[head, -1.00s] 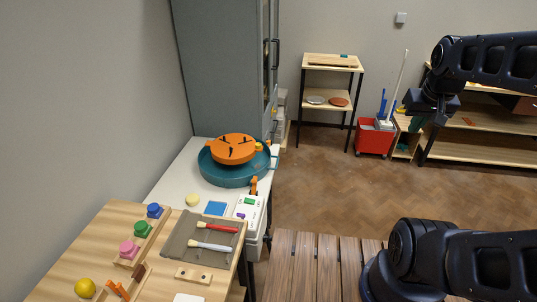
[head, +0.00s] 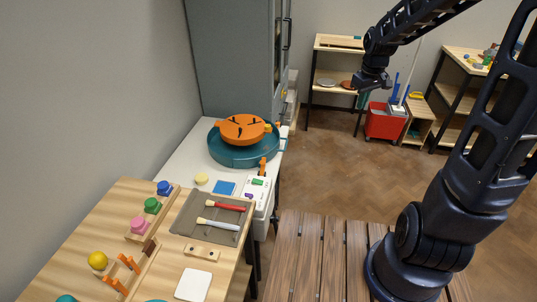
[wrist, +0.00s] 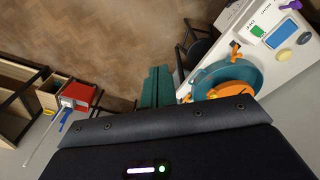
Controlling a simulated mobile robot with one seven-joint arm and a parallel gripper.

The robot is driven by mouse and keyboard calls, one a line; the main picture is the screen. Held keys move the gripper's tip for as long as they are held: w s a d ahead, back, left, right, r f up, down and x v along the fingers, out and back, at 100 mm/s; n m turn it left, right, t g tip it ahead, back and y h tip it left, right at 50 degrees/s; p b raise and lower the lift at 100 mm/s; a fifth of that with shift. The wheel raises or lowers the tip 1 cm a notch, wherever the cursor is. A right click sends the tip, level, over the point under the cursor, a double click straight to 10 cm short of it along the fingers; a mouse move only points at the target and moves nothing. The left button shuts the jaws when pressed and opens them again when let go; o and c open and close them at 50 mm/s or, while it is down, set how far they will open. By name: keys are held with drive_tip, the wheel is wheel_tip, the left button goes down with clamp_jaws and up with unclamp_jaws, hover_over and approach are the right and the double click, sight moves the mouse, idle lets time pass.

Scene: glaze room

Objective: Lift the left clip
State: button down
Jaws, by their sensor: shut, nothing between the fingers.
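An orange disc (head: 243,129) with dark slots sits in a round teal pan (head: 240,153) on the white-topped table. A small upright orange piece (head: 262,166) stands at the pan's near right edge; it also shows in the wrist view (wrist: 235,52). Another orange bit (head: 277,125) shows at the pan's far right. I cannot tell which piece is the left clip. My gripper (head: 363,98) is right of the pan, in the air and clear of it. Its teal fingers (wrist: 157,88) are together and empty in the wrist view.
A wooden table (head: 105,215) in front holds brushes on a grey mat (head: 183,230), coloured knobs and orange prongs. A tall grey cabinet (head: 235,60) stands behind the pan. A red bucket (head: 384,124) and shelves are at the back. The floor between is open.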

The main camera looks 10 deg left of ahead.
drive_tip(key=w+a+f+n+g+y, duration=0.1)
drive_tip(key=w+a+f+n, duration=0.15)
drive_tip(key=a+f, duration=0.35)
drive_tip(key=w+a+f+n+g+y, duration=0.1)
drive_tip(key=w+a+f+n, duration=0.1)
drive_tip(key=w+a+f, duration=0.25)
drive_tip(key=n+g+y, duration=0.3)
drive_tip(key=y, duration=0.1)
approach(263, 161)
drive_tip(key=w+a+f, duration=0.2)
drive_tip(key=w+f, duration=0.2)
drive_tip(key=f, duration=0.2)
drive_tip(key=shift+s+a+r, duration=0.1)
drive_tip(key=shift+s+a, duration=0.15)
drive_tip(key=shift+s, duration=0.4)
drive_tip(key=shift+s+a, duration=0.2)
drive_tip(key=shift+s, duration=0.5)
drive_tip(key=shift+s+a, duration=0.25)
drive_tip(key=shift+s, duration=0.4)
drive_tip(key=shift+s+r+n+t, duration=0.1)
drive_tip(key=shift+s+n+t, duration=0.15)
drive_tip(key=shift+t, duration=0.05)
drive_tip(key=shift+s+r+t, duration=0.15)
drive_tip(key=shift+s+t, duration=0.25)
drive_tip(key=shift+s, duration=0.05)
drive_tip(key=shift+s+r, duration=0.15)
drive_tip(key=shift+s, duration=0.35)
